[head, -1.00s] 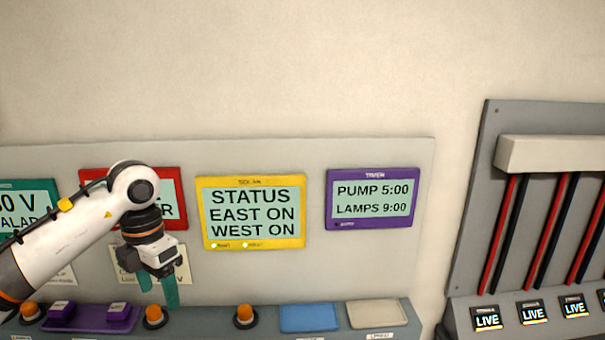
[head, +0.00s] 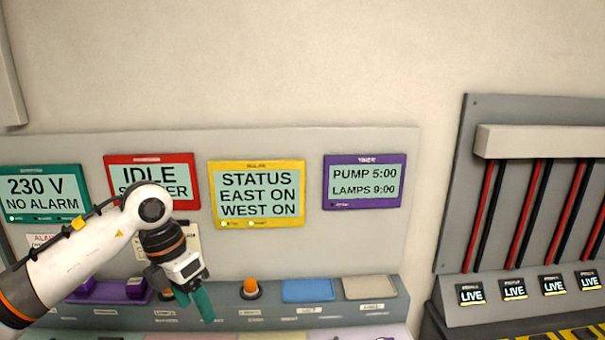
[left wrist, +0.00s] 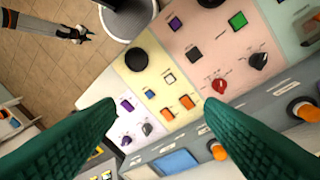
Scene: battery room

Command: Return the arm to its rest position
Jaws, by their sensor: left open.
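My left gripper (head: 195,304) has green fingers, open and empty, pointing down and right in front of the console's lower ledge. In the left wrist view its two fingers (left wrist: 160,110) stand wide apart with nothing between them; the pastel control panel (left wrist: 172,70) shows beyond the gap. My left arm (head: 85,248) comes in from the left, bent at the white joint, and covers part of the red-framed display (head: 175,165). Another arm with a small dark gripper (left wrist: 86,36), likely my right one, shows at the top left of the left wrist view, too small to judge its jaws.
The yellow status display (head: 257,220) and the purple timer display (head: 364,204) hang behind. The ledge holds an orange button (head: 250,286), a blue plate (head: 307,290) and a beige plate (head: 370,287). Live-marked cable gear (head: 480,140) stands right. Open floor (left wrist: 50,75) shows.

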